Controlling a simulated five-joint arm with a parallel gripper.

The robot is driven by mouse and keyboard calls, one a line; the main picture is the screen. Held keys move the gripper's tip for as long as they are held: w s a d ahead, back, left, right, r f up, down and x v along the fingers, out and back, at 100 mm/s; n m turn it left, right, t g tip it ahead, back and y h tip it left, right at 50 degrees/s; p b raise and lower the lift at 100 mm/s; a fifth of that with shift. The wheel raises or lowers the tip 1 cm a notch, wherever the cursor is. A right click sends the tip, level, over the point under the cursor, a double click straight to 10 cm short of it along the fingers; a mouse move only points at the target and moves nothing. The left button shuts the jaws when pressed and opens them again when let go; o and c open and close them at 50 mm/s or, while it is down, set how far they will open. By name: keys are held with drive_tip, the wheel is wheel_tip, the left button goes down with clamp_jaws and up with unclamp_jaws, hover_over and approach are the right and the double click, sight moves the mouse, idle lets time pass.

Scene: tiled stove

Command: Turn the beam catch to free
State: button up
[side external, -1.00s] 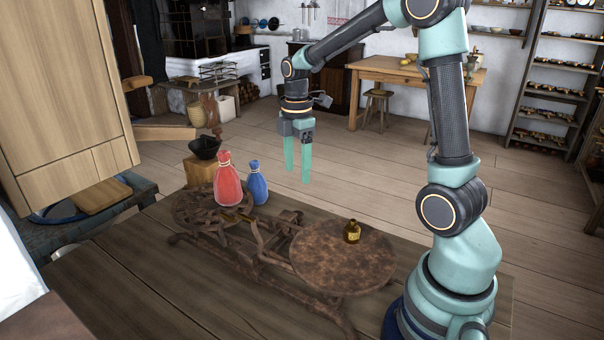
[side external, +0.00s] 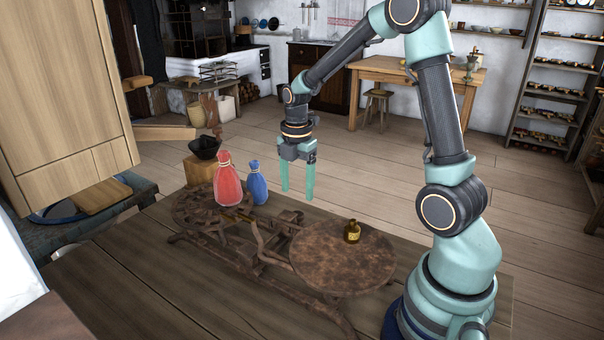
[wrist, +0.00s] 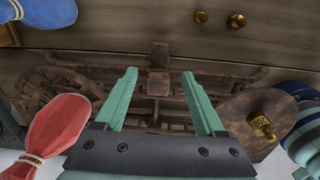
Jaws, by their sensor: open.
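A rusty balance scale (side external: 262,240) stands on the wooden table, and its beam also shows in the wrist view (wrist: 90,68). A dark upright block (wrist: 158,83) at the beam's middle may be the beam catch; I cannot tell its setting. My gripper (side external: 297,193) is open and empty, pointing down above the scale. In the wrist view my gripper (wrist: 159,73) has its fingers either side of the block in the picture, apparently without touching it. A red sack (side external: 228,180) and a blue sack (side external: 258,184) stand at the left pan. A brass weight (side external: 352,231) sits on the right pan.
Two small brass pieces (wrist: 218,19) lie on the table past the beam. A black bowl (side external: 205,147) rests on a wooden block at the left. A pale wooden cabinet (side external: 65,90) fills the left side. The air above the right pan is clear.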

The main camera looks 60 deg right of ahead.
wheel_tip(320, 180, down, 7)
idle(0.3)
clamp_jaws()
